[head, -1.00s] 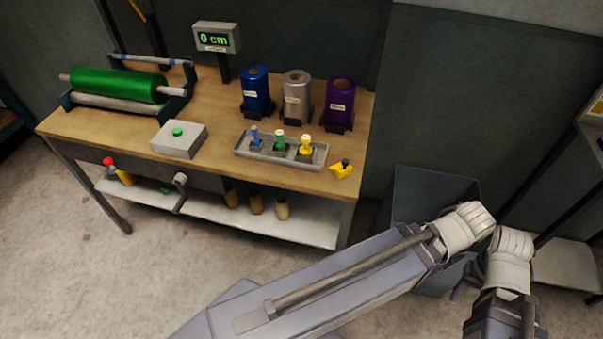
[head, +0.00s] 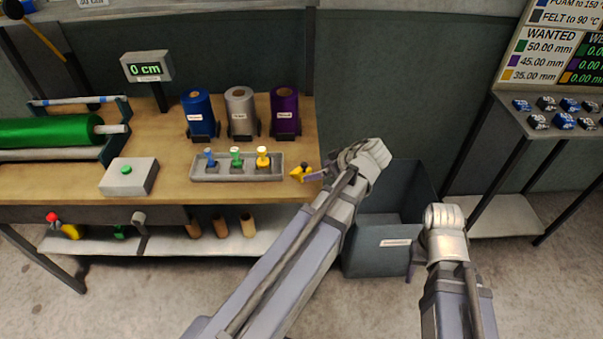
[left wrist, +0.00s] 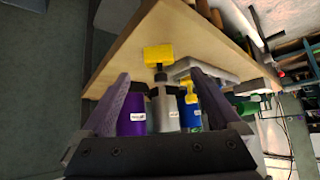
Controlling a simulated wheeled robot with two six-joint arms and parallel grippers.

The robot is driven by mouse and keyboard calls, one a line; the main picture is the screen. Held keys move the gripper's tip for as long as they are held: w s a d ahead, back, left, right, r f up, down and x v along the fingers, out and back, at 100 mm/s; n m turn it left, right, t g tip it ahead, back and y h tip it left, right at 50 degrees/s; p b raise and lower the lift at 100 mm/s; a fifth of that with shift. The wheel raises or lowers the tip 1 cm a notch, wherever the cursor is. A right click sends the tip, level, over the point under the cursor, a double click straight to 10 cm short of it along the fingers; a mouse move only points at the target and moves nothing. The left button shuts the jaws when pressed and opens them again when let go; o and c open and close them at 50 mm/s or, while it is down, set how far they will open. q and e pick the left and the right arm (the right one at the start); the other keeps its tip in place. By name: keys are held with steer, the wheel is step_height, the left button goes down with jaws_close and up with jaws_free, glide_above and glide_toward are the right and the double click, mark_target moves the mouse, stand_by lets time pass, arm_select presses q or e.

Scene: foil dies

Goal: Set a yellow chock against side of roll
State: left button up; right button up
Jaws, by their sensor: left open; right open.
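A yellow chock (head: 300,172) with a dark knob lies near the right edge of the workbench. It also shows in the left wrist view (left wrist: 158,53), ahead of and between the fingers. My left gripper (head: 316,175) is open and empty, just right of the chock; I cannot tell whether they touch. The blue roll (head: 197,110), silver roll (head: 240,108) and purple roll (head: 285,108) stand upright at the back of the bench with dark blocks at their bases. A green roll (head: 45,131) lies in a stand at the left. My right gripper (head: 411,262) hangs over the floor, mostly hidden by its wrist.
A grey tray (head: 237,178) holding blue, green and yellow-topped pieces lies left of the chock. A grey button box (head: 129,176) and a "0 cm" display (head: 146,67) are further left. A dark bin (head: 375,255) stands right of the bench.

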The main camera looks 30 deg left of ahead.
mark_target(306, 169)
arm_select(q)
steer(key=shift+w+a+r+n, duration=0.2)
steer(key=shift+a+n, duration=0.1)
steer(key=shift+a, duration=0.1)
steer(key=shift+b+x, duration=0.8)
steer(key=shift+x, duration=0.25)
steer(key=shift+a+f, duration=0.15)
steer(key=shift+f, duration=0.15)
steer(key=b+x, duration=0.3)
steer(key=x, duration=0.1)
steer(key=shift+w+a, duration=0.1)
steer(key=shift+a, duration=0.15)
steer(key=shift+a+f+b, duration=0.2)
steer(key=shift+a+b, duration=0.15)
steer(key=shift+a, duration=0.05)
steer(key=shift+r, duration=0.1)
